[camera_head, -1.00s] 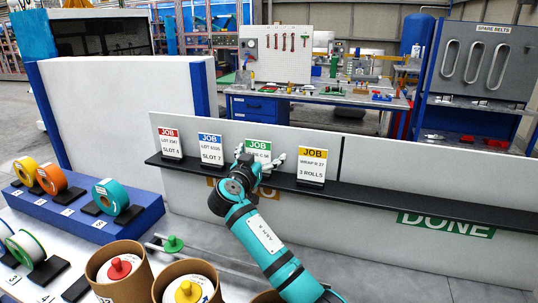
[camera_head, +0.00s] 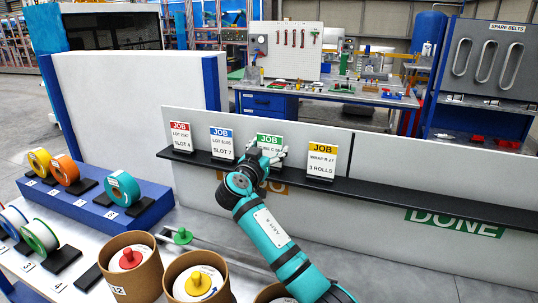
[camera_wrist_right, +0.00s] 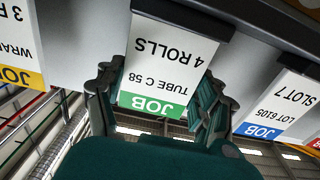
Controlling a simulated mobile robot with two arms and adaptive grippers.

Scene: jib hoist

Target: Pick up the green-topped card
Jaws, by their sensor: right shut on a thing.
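The green-topped card (camera_head: 270,140) stands upright on the black shelf (camera_head: 370,186), between the blue-topped card (camera_head: 222,143) and the yellow-topped card (camera_head: 322,162). My right gripper (camera_head: 267,155) is at its lower part and hides some of its print. My left gripper is not in view.
A red-topped card (camera_head: 181,137) stands at the shelf's left end. A white panel rises behind the shelf, and a green DONE sign (camera_head: 455,222) is below it at right. Tape rolls on a blue rack (camera_head: 95,208) and cardboard tubes (camera_head: 130,265) are at front left.

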